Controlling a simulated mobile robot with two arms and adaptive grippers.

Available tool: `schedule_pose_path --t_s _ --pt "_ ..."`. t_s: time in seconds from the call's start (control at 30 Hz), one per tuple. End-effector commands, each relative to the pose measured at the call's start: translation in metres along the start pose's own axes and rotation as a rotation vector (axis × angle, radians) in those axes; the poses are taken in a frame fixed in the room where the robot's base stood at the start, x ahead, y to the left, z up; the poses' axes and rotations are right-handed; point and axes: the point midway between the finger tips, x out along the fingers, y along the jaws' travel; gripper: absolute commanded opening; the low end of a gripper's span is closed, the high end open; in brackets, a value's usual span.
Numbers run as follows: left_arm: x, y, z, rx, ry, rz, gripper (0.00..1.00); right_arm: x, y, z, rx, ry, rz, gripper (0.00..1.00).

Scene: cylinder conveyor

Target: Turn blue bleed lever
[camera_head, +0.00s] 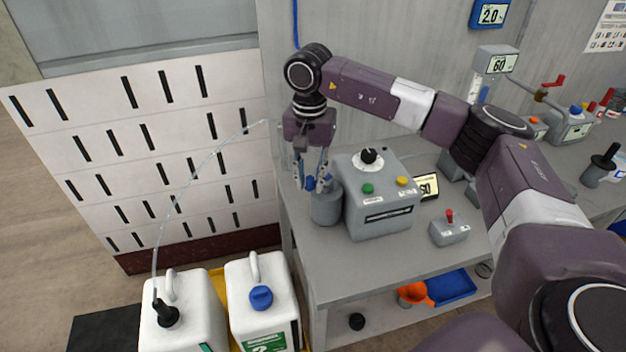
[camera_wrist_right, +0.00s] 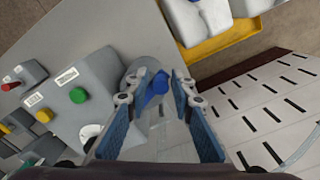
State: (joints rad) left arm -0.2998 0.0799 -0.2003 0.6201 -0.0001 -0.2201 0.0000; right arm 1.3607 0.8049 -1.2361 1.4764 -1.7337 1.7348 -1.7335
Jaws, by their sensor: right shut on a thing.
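The blue bleed lever (camera_head: 325,181) sits on top of a grey cylinder (camera_head: 326,208) at the left end of the bench. My right gripper (camera_head: 312,184) points down from above and is shut on the lever; its fingertips partly hide it in the head view. In the right wrist view, the blue lever (camera_wrist_right: 154,90) lies between the two fingers of the right gripper (camera_wrist_right: 157,84), above the cylinder top. My left gripper is not in view.
A grey control box (camera_head: 377,222) with a black knob and green and yellow buttons stands close right of the cylinder. A small box with a red switch (camera_head: 449,230) is farther right. White jugs (camera_head: 262,290) stand on the floor below left.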

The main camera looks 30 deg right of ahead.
Motion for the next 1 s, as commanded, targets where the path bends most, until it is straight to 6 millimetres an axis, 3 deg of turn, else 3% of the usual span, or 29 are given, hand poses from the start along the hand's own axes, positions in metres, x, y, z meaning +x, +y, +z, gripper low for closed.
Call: schedule_pose_path --t_s 0.47,0.6,0.93,0.97,1.0 --pt "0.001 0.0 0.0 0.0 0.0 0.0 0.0 -0.001 -0.009 -0.013 0.005 0.007 -0.001 0.16" --pt "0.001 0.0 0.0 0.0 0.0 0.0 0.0 0.0 -0.009 -0.013 0.004 0.006 0.0 0.05" --pt "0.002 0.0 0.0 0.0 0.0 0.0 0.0 0.002 -0.01 -0.018 0.009 0.002 0.009 0.05" --pt "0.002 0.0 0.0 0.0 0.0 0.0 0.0 0.002 -0.009 -0.018 0.008 0.003 0.01 0.16" --pt "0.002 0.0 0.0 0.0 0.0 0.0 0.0 0.003 -0.009 -0.018 0.008 0.003 0.01 0.21"
